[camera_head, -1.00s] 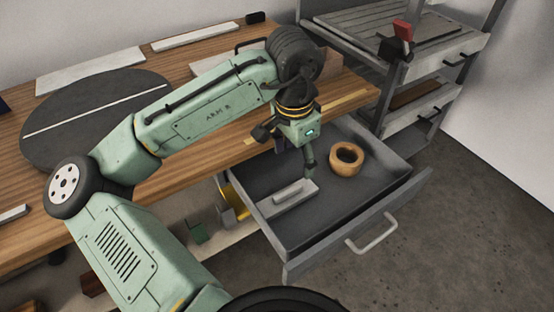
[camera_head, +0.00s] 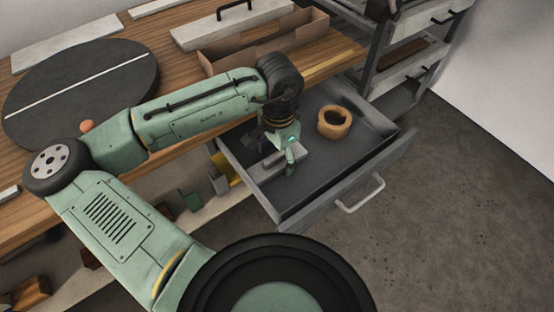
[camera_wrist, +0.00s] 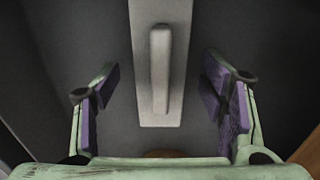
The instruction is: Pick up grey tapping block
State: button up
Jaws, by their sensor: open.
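The grey tapping block (camera_wrist: 154,110) is a flat pale slab with a raised bar along its middle. It lies in the open drawer (camera_head: 345,192). In the wrist view it runs lengthwise between the two purple-padded fingers of my gripper (camera_wrist: 161,100), with dark gaps on both sides. My gripper is open and touches neither side of it that I can see. In the head view my gripper (camera_head: 288,163) is low in the drawer, over the block (camera_head: 262,170), and hides part of it.
A wooden ring (camera_head: 334,122) stands in the drawer to the right of my gripper. The drawer walls surround the gripper closely on the left. A wooden bench (camera_head: 180,60) with a dark disc (camera_head: 80,88) lies behind. A shelf unit (camera_head: 415,70) stands at the back right.

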aim_at(278, 155)
jog(key=shift+c, duration=0.2)
jog(key=c, duration=1.3)
notch_tip(278, 155, up, 10)
jog(key=shift+b, duration=0.35)
